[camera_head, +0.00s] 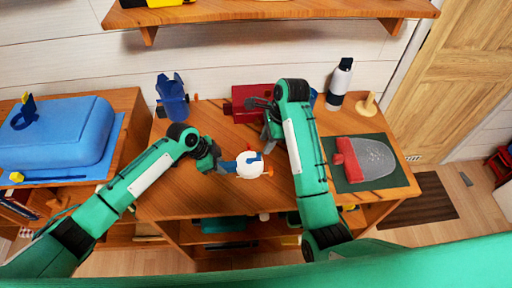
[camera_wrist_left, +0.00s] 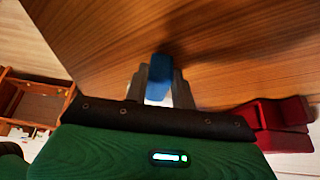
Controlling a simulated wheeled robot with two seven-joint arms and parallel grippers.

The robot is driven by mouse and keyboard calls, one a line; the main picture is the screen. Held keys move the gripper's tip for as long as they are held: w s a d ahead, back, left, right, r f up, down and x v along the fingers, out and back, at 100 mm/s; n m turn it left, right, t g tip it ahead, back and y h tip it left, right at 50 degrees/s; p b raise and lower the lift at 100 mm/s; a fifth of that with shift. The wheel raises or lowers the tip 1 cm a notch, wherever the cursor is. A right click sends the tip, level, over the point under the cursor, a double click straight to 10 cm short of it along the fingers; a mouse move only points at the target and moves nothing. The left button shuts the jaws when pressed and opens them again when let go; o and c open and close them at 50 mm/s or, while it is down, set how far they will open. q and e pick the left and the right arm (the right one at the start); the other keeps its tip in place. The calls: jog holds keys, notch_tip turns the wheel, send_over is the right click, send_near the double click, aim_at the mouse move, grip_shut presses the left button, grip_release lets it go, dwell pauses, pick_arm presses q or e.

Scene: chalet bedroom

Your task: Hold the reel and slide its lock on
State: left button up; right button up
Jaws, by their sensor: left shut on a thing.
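The reel (camera_head: 251,164) has a white round body with blue parts and a small orange tip. It is just above or on the wooden table; I cannot tell which. My left gripper (camera_head: 218,164) is at its left side, shut on a blue part of it. In the left wrist view, this blue part of the reel (camera_wrist_left: 160,70) sits between the fingertips. My right gripper (camera_head: 268,132) is above and to the right of the reel, apart from it, and its opening is too small to judge. I cannot make out the lock as a separate piece.
A red box (camera_head: 240,101) stands behind my right gripper. A blue holder (camera_head: 172,99) is at the table's back left. A bottle (camera_head: 339,85) and a wooden peg stand (camera_head: 367,106) are at the back right. A dark mat (camera_head: 395,179) with a red-and-grey item lies right.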

dwell(0.3)
jog(key=shift+c, duration=0.6)
jog(key=n+t+h, duration=0.2)
jog(key=n+h, duration=0.1)
jog(key=n, duration=1.5)
send_over(249, 145)
jog(key=s, duration=0.2)
jog(key=shift+w+f, duration=0.3)
jog(key=shift+f, duration=1.3)
jog(key=shift+w+f, duration=0.3)
jog(key=shift+f, duration=1.25)
jog(key=shift+w+f, duration=0.3)
jog(key=shift+f, duration=1.3)
grip_shut()
